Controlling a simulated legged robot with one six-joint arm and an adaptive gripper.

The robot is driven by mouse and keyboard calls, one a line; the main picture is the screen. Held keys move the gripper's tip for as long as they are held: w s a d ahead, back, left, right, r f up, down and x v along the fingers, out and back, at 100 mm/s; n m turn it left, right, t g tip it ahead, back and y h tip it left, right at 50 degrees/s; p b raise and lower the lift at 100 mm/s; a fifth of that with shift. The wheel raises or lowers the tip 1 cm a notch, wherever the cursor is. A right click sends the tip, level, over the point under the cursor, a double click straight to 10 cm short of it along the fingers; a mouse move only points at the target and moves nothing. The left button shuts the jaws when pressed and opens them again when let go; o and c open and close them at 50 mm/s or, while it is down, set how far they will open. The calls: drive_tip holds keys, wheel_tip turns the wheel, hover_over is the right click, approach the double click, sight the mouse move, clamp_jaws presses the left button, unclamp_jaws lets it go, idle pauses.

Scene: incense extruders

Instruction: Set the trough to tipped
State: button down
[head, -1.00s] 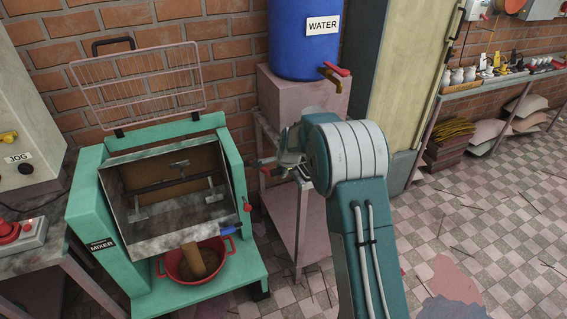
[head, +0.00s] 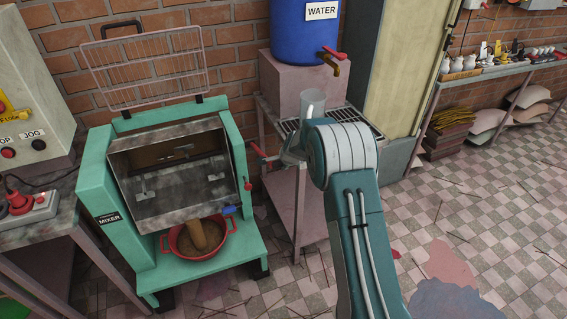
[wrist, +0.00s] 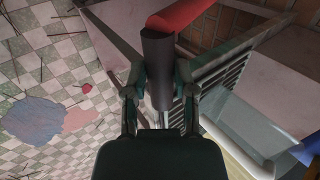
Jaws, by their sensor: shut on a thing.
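The grey metal trough (head: 180,197) sits in the green mixer frame (head: 238,160), its open side facing me and its dark interior partly showing. It looks tilted; I cannot tell the exact angle. Brown paste (head: 207,236) stands below it in a red basin (head: 172,249). My gripper (head: 290,157) is right of the mixer, apart from the trough. In the wrist view my gripper (wrist: 160,95) is shut on a dark rod (wrist: 158,65) with a red end (wrist: 183,14). A blue knob (head: 229,210) and a red knob (head: 247,186) are at the trough's right side.
A clear jug (head: 312,101) stands on the stand with a grate (head: 350,118) beside my gripper, under a blue water barrel (head: 303,30). A wire guard (head: 145,62) stands raised above the mixer. A control box (head: 25,115) is at left. Checkered floor is open at right.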

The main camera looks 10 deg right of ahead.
drive_tip(key=shift+s+a+f, duration=0.1)
drive_tip(key=shift+a+f, duration=0.05)
drive_tip(key=shift+c, duration=2.2)
unclamp_jaws()
drive_tip(key=shift+r, duration=0.35)
drive_tip(key=v, duration=1.1)
drive_tip(key=shift+s, duration=0.25)
drive_tip(key=shift+r, duration=0.15)
